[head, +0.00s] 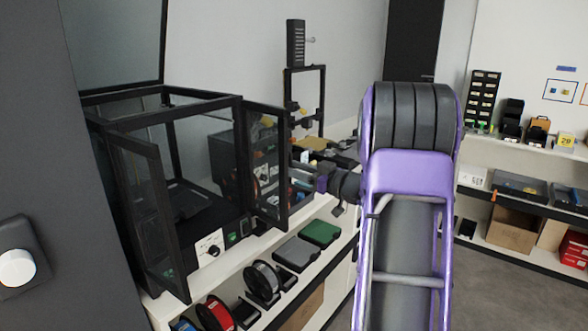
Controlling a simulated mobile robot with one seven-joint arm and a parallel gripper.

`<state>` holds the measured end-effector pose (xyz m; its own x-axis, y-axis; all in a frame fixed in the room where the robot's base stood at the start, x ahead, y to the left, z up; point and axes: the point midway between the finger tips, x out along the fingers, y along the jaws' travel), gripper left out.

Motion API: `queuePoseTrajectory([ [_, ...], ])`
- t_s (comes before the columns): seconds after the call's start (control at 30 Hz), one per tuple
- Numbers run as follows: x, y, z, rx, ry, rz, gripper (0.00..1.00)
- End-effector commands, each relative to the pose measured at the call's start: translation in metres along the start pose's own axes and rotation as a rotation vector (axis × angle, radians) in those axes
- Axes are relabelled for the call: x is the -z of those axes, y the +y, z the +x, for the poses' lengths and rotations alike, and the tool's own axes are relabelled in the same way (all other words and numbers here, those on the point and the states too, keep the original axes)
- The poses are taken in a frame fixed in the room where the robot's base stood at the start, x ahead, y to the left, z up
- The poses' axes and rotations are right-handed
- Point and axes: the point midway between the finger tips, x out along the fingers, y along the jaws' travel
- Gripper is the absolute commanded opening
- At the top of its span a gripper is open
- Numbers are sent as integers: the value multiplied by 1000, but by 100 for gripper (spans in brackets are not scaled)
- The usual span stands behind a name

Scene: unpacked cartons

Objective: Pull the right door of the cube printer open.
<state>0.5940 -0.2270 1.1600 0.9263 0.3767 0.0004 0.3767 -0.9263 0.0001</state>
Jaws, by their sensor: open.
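The cube printer (222,102) is a black-framed box with clear panels, on the white bench at the left. Its right door (268,168), a black frame with a clear pane, stands swung out from the body. Its left door (150,215) also stands open, so the front is uncovered. My gripper (300,178) is just right of the right door's outer edge, pointing left toward it. It is open. The fingertips are small and partly lost against dark clutter; I cannot tell whether they touch the door.
Filament spools (263,283) and a green-topped box (320,233) are on the shelf below. A black frame-shaped printer (305,100) stands behind my gripper. Shelves with cartons (512,225) line the right wall. Grey floor (500,290) is clear at the lower right.

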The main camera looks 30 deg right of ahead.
Motion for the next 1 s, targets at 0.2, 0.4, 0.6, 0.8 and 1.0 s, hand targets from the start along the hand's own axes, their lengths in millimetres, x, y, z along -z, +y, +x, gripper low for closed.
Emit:
queuePoseTrajectory([
  [0.2,0,1,-27,-4,-1,0,43],
  [0.4,0,2,-76,-6,-1,-1,43],
  [0.6,0,1,-124,-5,0,0,43],
  [0.8,0,1,-159,-3,0,-1,43],
  [1.0,0,0,-173,-1,0,0,43],
])
